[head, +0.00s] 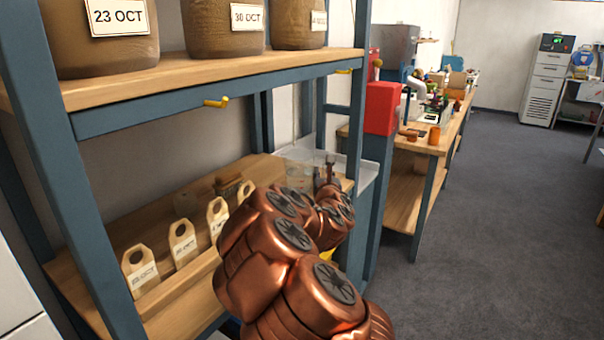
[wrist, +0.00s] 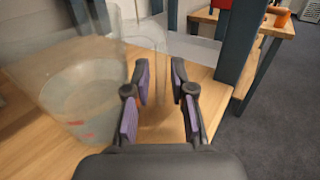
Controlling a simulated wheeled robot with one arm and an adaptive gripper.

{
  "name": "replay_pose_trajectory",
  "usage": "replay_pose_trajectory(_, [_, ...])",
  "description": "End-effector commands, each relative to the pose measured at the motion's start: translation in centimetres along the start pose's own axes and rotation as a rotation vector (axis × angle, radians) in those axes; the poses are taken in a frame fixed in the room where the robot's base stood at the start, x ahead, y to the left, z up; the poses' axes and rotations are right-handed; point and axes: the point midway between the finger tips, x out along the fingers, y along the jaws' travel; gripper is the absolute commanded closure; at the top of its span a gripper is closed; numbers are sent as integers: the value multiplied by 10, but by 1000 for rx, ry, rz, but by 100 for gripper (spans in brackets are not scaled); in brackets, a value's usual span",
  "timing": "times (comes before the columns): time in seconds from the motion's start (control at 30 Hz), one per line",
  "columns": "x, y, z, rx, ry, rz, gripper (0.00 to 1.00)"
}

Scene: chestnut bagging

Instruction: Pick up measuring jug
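The measuring jug is clear, with red marks low on its wall. It stands at the left in the wrist view (wrist: 82,95) on the wooden shelf. In the head view the jug (head: 298,174) is faint at the right end of the lower shelf, partly behind my arm. My gripper (wrist: 162,82) is open, with purple pads on both fingers. Its left finger is close to the jug's right side; I cannot tell whether they touch. A clear strip, perhaps the jug's handle, shows between the fingers. In the head view my gripper (head: 327,172) is small and partly hidden by my arm.
The blue shelf post (wrist: 240,45) stands just right of my gripper. Dated wooden tags (head: 183,242) line the lower shelf, and large dated containers (head: 232,28) stand above. A cluttered workbench (head: 440,135) is farther back. The grey floor at the right is clear.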

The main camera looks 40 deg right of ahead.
Motion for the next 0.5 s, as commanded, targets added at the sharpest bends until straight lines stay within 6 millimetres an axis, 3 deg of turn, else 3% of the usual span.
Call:
replay_pose_trajectory(0.17, [0, 0, 0, -1, 1, 0, 76])
replay_pose_trajectory(0.4, [0, 0, 0, -1, 1, -1, 100])
replay_pose_trajectory(0.5, [0, 0, 0, -1, 1, 0, 100])
